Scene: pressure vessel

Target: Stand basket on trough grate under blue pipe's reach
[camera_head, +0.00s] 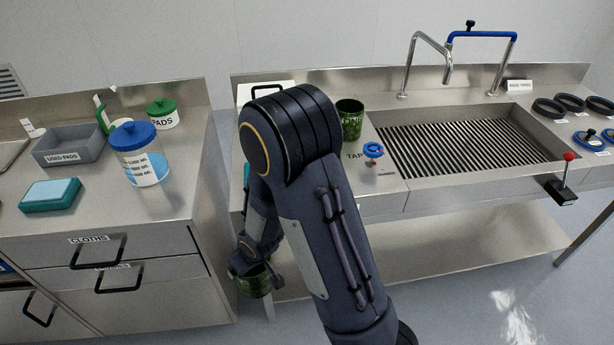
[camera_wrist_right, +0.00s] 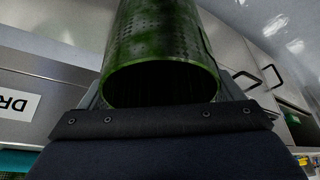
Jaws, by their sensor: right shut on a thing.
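My right gripper (camera_head: 259,272) is shut on a green perforated basket (camera_head: 255,283), held low in front of the gap between the two counters. In the right wrist view the basket (camera_wrist_right: 165,45) fills the top middle, its near rim close to the gripper body. A second green basket (camera_head: 350,122) stands on the trough counter, left of the trough. The trough grate (camera_head: 455,145) of dark slats is bare. The blue pipe (camera_head: 484,34) runs above the trough's back edge, beside a steel spout (camera_head: 430,42). My left gripper is not in view.
A blue tap handle (camera_head: 373,150) stands at the trough's left front, and a red-knobbed lever (camera_head: 567,172) at its right front. Black rings (camera_head: 570,102) lie at right. The left counter holds a blue-lidded jar (camera_head: 139,155), a grey bin (camera_head: 68,145) and a sponge (camera_head: 50,195).

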